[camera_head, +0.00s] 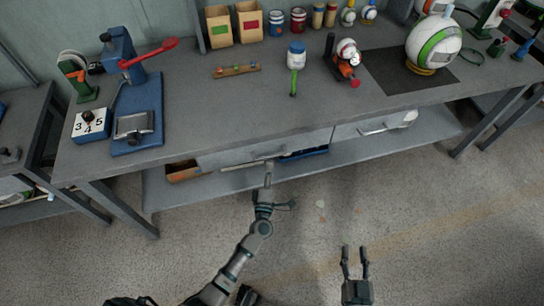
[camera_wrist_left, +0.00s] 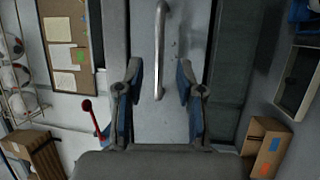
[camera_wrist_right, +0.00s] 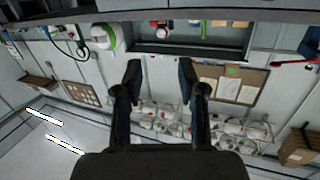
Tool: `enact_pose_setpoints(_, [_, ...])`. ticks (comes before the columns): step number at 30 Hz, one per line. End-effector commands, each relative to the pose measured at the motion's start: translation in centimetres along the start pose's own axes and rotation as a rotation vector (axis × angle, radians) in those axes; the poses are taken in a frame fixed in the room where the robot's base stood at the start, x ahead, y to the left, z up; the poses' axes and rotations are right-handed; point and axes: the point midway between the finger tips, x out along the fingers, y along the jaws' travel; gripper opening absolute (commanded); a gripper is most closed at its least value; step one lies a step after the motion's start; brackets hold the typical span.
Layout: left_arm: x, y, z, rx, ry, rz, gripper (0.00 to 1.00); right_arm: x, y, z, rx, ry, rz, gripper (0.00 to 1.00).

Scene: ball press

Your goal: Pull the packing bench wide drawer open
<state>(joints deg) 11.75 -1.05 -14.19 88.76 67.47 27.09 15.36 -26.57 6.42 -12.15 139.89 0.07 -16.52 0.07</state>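The wide drawer (camera_head: 228,157) is in the left part of the grey packing bench's front and looks shut. Its long silver handle (camera_head: 240,166) also shows in the left wrist view (camera_wrist_left: 160,45), running up the picture from between the fingers. My left gripper (camera_head: 280,187) is open in front of this drawer, one finger overlapping the handle's right part in the head view. The handle lies between the two fingers in the left wrist view, with no clear contact. My right gripper (camera_head: 356,252) is open and empty above the floor, away from the bench.
A narrower drawer with a silver handle (camera_head: 384,129) is to the right. A lower shelf (camera_head: 420,128) under the bench holds an orange-brown box (camera_head: 183,171) and a blue bin. A blue press (camera_head: 125,90), bottles and a large ball (camera_head: 433,45) stand on top.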

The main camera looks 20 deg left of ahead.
Motion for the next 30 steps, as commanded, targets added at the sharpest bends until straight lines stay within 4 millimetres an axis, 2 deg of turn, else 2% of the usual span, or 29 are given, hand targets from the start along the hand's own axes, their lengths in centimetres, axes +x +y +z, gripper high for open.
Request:
enact_pose_setpoints(3, [2.4,-0.2,0.0,0.0,0.0,0.0,0.37,0.1,-0.2,-0.6,0.002,0.054,-0.003,0.4])
enact_pose_setpoints(9, [4.9,-0.2,-0.1,-0.001,0.0,-0.002,0.37,0.2,-0.5,-1.6,0.005,0.126,-0.007,0.4])
enact_pose_setpoints(20, [5.5,0.0,-0.1,0.0,-0.001,0.0,0.37,0.2,-0.4,-2.0,0.007,0.148,-0.008,0.4])
enact_pose_setpoints(21, [5.5,0.0,0.0,0.0,-0.001,0.0,0.32,0.3,-0.4,-2.0,0.007,0.147,-0.008,0.4])
enact_pose_setpoints(25, [5.5,0.0,0.0,0.0,-0.001,0.0,0.0,0.3,-0.4,-2.0,0.007,0.147,-0.007,0.4])
enact_pose_setpoints(30, [5.5,-0.1,0.0,0.0,-0.002,-0.002,0.0,0.3,-0.3,-2.0,0.006,0.147,-0.007,0.4])
